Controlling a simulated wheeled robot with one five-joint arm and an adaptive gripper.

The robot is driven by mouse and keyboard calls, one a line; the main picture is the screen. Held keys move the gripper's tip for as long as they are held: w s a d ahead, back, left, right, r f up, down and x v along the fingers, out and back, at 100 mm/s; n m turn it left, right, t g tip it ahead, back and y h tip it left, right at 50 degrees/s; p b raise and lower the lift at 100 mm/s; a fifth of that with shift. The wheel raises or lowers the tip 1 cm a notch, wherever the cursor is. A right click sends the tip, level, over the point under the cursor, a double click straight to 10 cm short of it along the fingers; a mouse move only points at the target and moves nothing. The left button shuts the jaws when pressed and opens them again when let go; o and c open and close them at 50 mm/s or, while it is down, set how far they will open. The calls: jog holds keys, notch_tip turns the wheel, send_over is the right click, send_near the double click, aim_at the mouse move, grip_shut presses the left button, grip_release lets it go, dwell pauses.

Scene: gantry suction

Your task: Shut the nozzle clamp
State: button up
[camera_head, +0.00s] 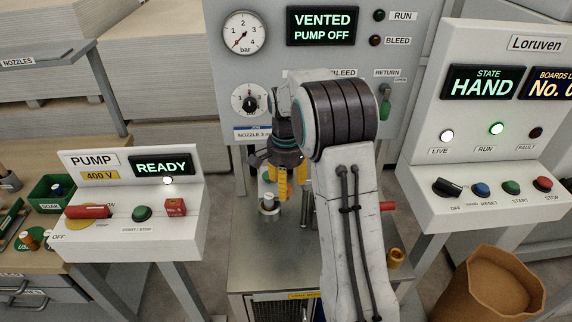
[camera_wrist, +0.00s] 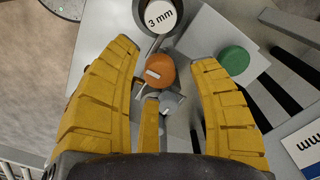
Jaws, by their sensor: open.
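My gripper (camera_head: 285,188) points down over the metal stand in the middle of the head view, its yellow fingers spread. In the wrist view my gripper (camera_wrist: 165,58) is open, and an orange round knob (camera_wrist: 160,71) shows between its fingertips, with nothing visibly gripped. Grey metal parts (camera_wrist: 172,102) lie just below the knob, partly hidden by the middle finger. A white disc marked "3 mm" (camera_wrist: 162,14) sits in a dark ring above the knob. I cannot tell which of these parts is the nozzle clamp or whether it is open.
In the head view the stand top (camera_head: 250,262) carries a metal cylinder (camera_head: 268,206) beside the fingers. The pump box (camera_head: 135,205) stands left, the Loruven console (camera_head: 480,195) right. A panel (camera_head: 245,80) rises behind.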

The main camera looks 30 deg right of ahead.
notch_tip(320, 180, up, 11)
jog(key=shift+f, duration=0.15)
dwell(0.4)
dwell(0.5)
